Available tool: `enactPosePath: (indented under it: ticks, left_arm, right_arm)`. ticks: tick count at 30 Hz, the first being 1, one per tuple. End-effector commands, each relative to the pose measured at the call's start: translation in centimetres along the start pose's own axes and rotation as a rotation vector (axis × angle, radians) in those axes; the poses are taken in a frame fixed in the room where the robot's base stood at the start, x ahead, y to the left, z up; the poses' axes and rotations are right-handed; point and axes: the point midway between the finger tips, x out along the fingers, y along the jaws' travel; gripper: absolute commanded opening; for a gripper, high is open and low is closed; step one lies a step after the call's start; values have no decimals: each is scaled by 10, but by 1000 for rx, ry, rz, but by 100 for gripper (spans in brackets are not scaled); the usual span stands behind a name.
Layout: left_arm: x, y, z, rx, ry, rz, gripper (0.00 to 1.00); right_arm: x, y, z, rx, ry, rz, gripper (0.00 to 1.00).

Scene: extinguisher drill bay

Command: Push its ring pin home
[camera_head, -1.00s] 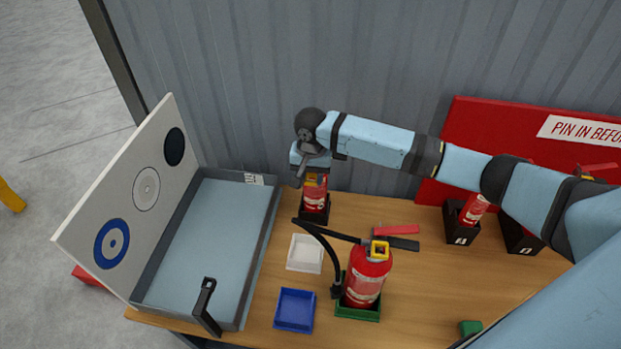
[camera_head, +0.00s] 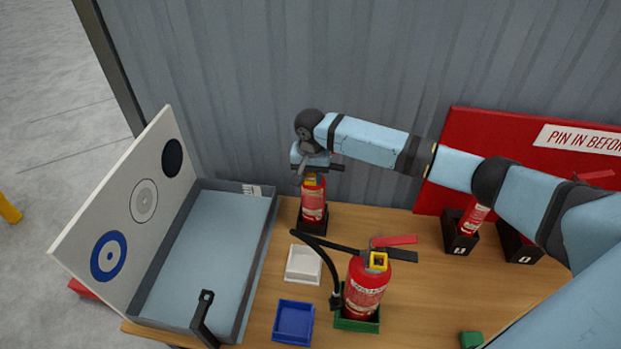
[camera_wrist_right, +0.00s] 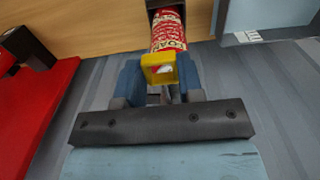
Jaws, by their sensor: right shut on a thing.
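A red extinguisher (camera_head: 313,199) stands upright in a black holder at the back, beside the wall. A yellow ring pin (camera_wrist_right: 158,68) shows at its top in the right wrist view. My right gripper (camera_head: 312,172) is above this extinguisher, and its blue fingers sit on both sides of the yellow ring, shut on it. How deep the pin sits is hidden. A second, larger-looking extinguisher (camera_head: 366,289) stands in a green holder at the front, with its own yellow ring (camera_head: 379,261), a red lever and a black hose. My left gripper is out of view.
A grey open case (camera_head: 210,250) with a target-marked lid (camera_head: 130,205) lies left. White (camera_head: 303,264) and blue (camera_head: 293,323) trays lie between. Black numbered holders (camera_head: 458,236) and a red board (camera_head: 500,135) stand right. Bare bench (camera_head: 440,290) lies right of the front extinguisher.

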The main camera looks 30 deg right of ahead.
Motion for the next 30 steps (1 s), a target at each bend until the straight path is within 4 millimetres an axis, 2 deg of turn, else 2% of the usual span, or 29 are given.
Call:
enactPosePath:
  ticks: [30]
  left_arm:
    - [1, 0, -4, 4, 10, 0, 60]
  right_arm:
    - [0, 0, -38, 0, 0, 0, 6]
